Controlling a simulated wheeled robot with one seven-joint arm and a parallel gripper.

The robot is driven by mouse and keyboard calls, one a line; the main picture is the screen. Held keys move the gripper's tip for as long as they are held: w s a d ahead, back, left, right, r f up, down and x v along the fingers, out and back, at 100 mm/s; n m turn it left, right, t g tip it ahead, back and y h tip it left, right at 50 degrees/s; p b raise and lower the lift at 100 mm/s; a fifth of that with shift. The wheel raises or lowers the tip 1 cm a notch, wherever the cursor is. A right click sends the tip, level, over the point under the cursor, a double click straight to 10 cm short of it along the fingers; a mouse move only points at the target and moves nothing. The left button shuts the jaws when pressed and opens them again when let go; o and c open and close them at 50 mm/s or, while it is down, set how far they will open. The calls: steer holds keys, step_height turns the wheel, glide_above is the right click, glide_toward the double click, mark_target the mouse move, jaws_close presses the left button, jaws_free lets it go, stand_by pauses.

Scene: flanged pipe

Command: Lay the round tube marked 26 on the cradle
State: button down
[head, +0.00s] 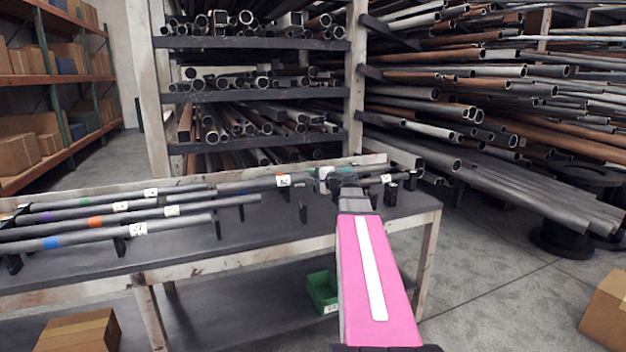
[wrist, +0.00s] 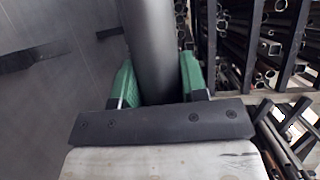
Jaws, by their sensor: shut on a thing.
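My gripper (head: 328,178) is over the right part of the bench, shut on a dark grey round tube (head: 255,184). In the wrist view the tube (wrist: 152,45) runs between the green finger pads of my gripper (wrist: 160,82). A white tag (head: 283,181) sits on the tube left of the fingers; its number is too small to read. Black upright supports, which look like the cradle (head: 392,195), stand near the bench's right end. I cannot tell whether the tube touches them. My pink arm hides part of the bench.
Several grey tubes (head: 75,226) with coloured bands and white tags lie on black supports at the bench's left. A stock rack (head: 255,97) stands behind. A green bin (head: 322,290) is below.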

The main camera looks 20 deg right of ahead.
steer(key=shift+f, duration=4.6)
steer(key=shift+f, duration=0.55)
steer(key=c, duration=0.6)
jaws_free()
steer(key=v, duration=1.1)
steer(key=shift+a, duration=0.1)
